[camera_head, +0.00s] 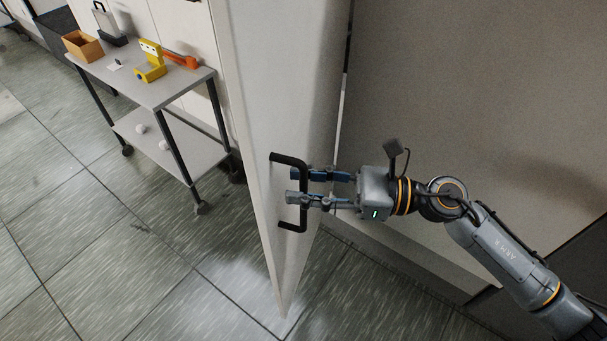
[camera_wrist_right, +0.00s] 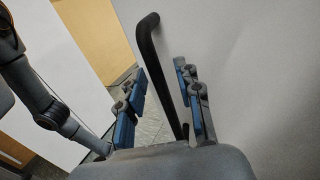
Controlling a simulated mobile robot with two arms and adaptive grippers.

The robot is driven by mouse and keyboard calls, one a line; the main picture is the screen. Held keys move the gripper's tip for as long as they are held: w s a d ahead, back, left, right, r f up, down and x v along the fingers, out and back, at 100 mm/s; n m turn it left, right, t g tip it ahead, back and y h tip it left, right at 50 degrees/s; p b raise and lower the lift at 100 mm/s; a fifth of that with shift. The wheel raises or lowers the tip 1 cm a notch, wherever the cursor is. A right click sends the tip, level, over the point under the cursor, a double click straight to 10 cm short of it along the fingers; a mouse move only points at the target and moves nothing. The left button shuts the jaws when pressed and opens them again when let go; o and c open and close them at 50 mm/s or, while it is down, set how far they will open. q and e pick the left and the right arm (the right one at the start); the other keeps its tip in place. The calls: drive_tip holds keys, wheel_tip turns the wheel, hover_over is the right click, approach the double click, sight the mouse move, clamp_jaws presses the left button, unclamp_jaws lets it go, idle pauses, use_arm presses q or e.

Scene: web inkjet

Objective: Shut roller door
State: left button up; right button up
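The door (camera_head: 275,70) is a tall pale panel standing at an angle, with a black bar handle (camera_head: 304,218) on its face. My right gripper (camera_head: 293,186) reaches the handle from the right in the head view. In the right wrist view, the black handle (camera_wrist_right: 150,52) runs between the two blue-padded fingers of my right gripper (camera_wrist_right: 160,100). The fingers stand apart, with visible gaps to the bar, so the gripper is open around it. Whether a finger touches the bar is unclear. My left gripper is in neither view.
A grey trolley (camera_head: 172,92) stands left of the door, with an orange-brown box (camera_head: 83,46), a yellow device (camera_head: 151,62) and an orange tool (camera_head: 181,60) on top. The tiled floor (camera_head: 120,225) in front of the trolley is clear. A large pale panel (camera_head: 470,110) stands behind my right arm.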

drive_tip(key=shift+a, duration=0.2)
clamp_jaws()
